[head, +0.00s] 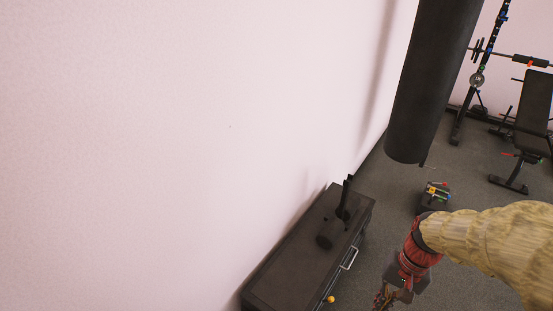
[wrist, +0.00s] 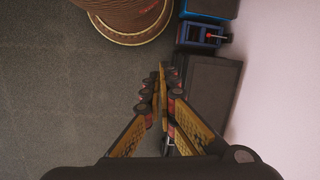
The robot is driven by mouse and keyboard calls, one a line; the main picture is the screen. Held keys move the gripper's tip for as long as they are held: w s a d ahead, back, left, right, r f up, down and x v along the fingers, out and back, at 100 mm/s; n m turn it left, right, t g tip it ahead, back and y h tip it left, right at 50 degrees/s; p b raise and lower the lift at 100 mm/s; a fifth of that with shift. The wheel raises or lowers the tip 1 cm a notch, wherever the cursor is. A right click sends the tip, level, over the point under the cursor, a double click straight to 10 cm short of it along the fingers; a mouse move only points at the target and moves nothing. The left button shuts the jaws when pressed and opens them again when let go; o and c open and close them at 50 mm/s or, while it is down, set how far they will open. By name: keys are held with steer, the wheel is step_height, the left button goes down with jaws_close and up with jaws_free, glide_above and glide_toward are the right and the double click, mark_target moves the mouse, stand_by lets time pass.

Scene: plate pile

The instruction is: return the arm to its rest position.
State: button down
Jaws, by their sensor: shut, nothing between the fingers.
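My arm comes in from the right edge of the head view, with a tan covered section and a red section toward its end. My gripper (head: 384,300) hangs low at the bottom edge of that view, over the floor to the right of a dark cabinet. In the wrist view my gripper (wrist: 162,75) points forward with its fingers together and nothing between them. The fingertips show close to the left edge of a dark box-like piece (wrist: 212,85), and the gap between them is hard to judge.
The dark cabinet (head: 285,265) stands against the pink wall (head: 180,130), with dark items on top. A black punching bag (head: 428,80) hangs behind. Gym equipment (head: 530,120) stands at the right. A ribbed round object (wrist: 125,15) and a blue item (wrist: 200,36) lie ahead. Grey floor (wrist: 60,100) is open at left.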

steer(key=s+a+r+n+t+h, duration=0.1)
steer(key=s+a+r+n+t, duration=0.1)
steer(key=r, duration=0.7)
steer(key=s+a+r+n+t+h, duration=0.1)
steer(key=a+r+n+t, duration=0.2)
steer(key=r, duration=0.7)
steer(key=shift+s+a+t, duration=0.4)
steer(key=shift+a+t, duration=0.5)
steer(key=shift+a, duration=0.2)
